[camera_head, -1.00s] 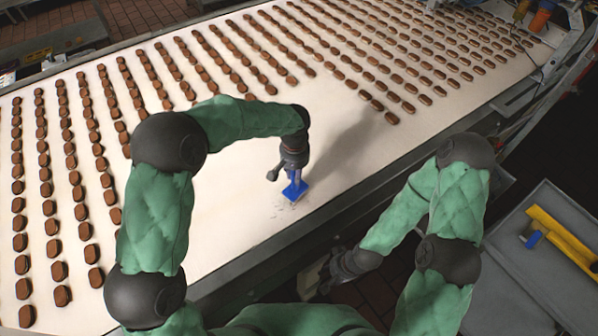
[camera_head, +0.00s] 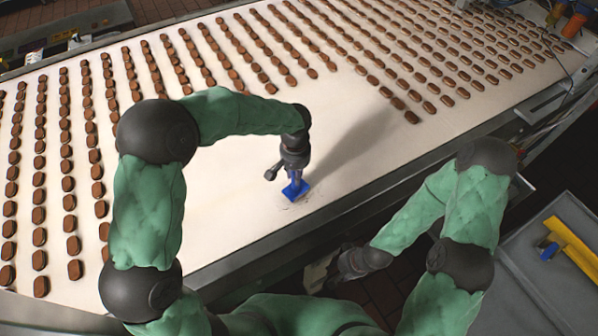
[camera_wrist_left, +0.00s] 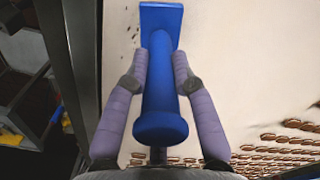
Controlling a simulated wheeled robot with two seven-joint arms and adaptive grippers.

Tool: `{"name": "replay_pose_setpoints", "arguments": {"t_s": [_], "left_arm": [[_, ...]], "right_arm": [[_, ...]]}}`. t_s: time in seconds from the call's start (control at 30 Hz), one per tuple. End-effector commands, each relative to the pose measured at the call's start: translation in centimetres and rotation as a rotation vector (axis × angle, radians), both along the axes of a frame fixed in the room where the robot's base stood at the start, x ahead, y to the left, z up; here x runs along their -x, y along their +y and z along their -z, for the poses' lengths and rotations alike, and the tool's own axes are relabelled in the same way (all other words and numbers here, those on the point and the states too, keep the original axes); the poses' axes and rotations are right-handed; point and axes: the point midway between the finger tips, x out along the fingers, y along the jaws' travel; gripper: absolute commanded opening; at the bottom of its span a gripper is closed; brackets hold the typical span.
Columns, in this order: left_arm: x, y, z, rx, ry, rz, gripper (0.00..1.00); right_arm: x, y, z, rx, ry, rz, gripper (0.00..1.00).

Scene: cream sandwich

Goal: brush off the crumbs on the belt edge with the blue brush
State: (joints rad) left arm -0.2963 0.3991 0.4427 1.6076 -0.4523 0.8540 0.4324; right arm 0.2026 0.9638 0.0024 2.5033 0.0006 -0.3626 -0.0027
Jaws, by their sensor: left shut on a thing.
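The blue brush (camera_head: 295,190) is in my left gripper (camera_head: 294,172), its head low at the near part of the white belt, on or just above the surface. In the left wrist view, the two fingers of my left gripper (camera_wrist_left: 160,75) are shut around the blue handle (camera_wrist_left: 160,100), with the flat head (camera_wrist_left: 160,15) beyond. Small dark crumbs (camera_wrist_left: 131,30) lie on the belt left of the head there, near the belt edge (camera_wrist_left: 97,15).
The white belt (camera_head: 240,190) carries many rows of brown biscuits (camera_head: 411,117), with a bare stretch around the brush. A metal rail runs along the near edge. A grey cart (camera_head: 530,275) with a yellow-handled tool (camera_head: 572,245) stands at the right.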

Motion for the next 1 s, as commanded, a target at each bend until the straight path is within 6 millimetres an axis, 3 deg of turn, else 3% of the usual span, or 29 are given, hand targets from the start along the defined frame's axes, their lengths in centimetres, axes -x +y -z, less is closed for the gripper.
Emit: {"name": "replay_pose_setpoints", "arguments": {"t_s": [1.0], "left_arm": [[3.2,4.7,0.2,0.0,0.002,-0.001,0.0]], "right_arm": [[0.0,0.0,0.5,0.0,0.0,0.0,0.4]]}}
